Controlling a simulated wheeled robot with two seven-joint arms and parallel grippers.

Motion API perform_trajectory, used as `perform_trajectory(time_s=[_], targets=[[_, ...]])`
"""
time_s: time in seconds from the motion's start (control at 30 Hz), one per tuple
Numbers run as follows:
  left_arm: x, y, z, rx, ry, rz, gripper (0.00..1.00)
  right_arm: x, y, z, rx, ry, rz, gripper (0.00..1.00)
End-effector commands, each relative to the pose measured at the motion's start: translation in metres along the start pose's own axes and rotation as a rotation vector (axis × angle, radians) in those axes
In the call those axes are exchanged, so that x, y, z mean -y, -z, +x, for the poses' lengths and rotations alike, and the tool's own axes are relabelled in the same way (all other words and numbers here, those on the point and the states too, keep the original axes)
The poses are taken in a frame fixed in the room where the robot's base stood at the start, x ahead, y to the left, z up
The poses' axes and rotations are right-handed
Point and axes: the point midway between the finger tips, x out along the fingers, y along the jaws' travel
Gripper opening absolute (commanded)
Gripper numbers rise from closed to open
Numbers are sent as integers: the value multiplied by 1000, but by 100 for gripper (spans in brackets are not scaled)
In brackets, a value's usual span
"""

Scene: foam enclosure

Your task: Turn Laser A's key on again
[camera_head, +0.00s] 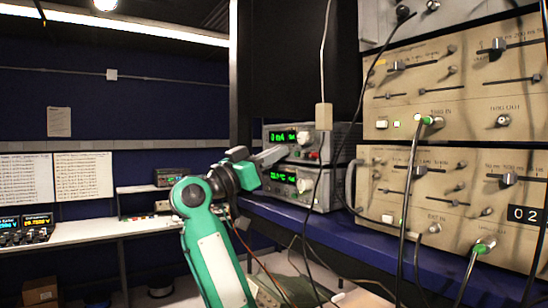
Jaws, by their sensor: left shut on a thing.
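Two stacked controller units stand on the blue shelf. The upper unit (341,138) has a green display that seems to read 0 mA. The lower unit (284,177) has a green display that seems to show a temperature. My left gripper (284,151) reaches in from the left, its fingers against the front of the upper unit near its lower edge. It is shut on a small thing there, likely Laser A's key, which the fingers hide. I cannot read any label naming Laser A. My right gripper is not in view.
Beige instrument modules (458,90) with knobs and plugged cables fill the right side. Black cables hang in front of them and the blue shelf (395,246). A white cable with a connector (323,116) hangs before the upper unit. A white bench (90,232) stands at the left.

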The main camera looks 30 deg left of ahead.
Motion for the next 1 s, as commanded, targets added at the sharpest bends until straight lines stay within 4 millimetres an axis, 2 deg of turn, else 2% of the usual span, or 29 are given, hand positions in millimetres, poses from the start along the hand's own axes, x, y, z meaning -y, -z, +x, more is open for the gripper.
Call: perform_trajectory(time_s=[0.4, 0.6, 0.8, 1.0], targets=[[3, -4, -3, 1, -95, 243, 0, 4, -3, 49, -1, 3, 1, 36], [4, -2, -3, 1, -162, 405, 0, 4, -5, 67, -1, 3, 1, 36], [4, 0, -1, 1, -234, 579, 0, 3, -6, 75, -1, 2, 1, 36], [4, 3, 0, 0, -308, 755, 0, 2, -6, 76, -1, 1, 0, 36]])
